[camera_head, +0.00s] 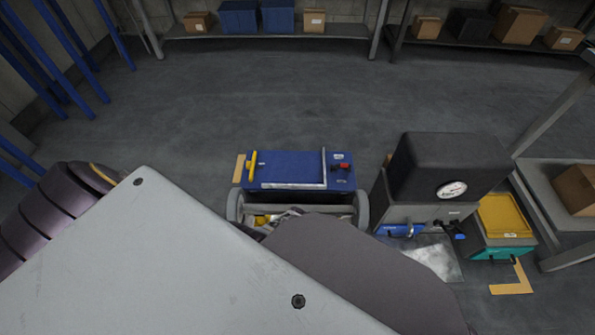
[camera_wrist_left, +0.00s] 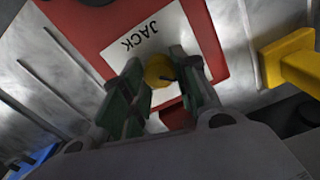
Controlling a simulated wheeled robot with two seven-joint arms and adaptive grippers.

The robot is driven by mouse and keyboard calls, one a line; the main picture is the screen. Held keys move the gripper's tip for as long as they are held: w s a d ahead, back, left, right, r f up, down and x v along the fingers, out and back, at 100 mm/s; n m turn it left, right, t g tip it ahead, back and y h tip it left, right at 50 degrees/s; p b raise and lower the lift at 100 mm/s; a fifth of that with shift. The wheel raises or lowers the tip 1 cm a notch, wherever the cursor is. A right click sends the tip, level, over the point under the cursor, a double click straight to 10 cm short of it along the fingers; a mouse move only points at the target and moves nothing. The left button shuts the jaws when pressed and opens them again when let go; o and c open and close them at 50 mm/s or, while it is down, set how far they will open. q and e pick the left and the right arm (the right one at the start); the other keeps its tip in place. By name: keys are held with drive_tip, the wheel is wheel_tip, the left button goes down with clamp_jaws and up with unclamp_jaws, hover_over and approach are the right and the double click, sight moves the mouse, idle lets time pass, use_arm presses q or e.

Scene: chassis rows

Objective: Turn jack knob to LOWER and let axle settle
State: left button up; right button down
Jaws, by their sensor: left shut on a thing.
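In the left wrist view a red panel (camera_wrist_left: 90,25) carries a white label reading JACK (camera_wrist_left: 140,38), seen upside down. A yellow knob (camera_wrist_left: 158,70) sits at the lower edge of that label. My left gripper (camera_wrist_left: 160,78) has a green-padded finger on each side of the knob and is shut on it. The knob's pointer and any LOWER marking cannot be made out, and the axle cannot be identified. In the head view my own arm hides the left gripper and the jack panel. My right gripper is in neither view.
A yellow bar (camera_wrist_left: 288,65) juts out right of the panel. In the head view a blue-topped cart (camera_head: 285,168) stands ahead. Right of it are a dark machine with a gauge (camera_head: 445,165) and a yellow-lidded bin (camera_head: 505,215). Open floor (camera_head: 250,85) lies beyond.

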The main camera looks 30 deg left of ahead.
sight(297, 239)
use_arm(q)
drive_tip(key=shift+w+n, duration=0.1)
drive_tip(key=shift+n, duration=0.2)
drive_tip(key=o, duration=1)
drive_tip(key=shift+r, duration=0.4)
wheel_tip(297, 239, up, 11)
idle(1.6)
drive_tip(key=shift+r, duration=0.15)
idle(0.5)
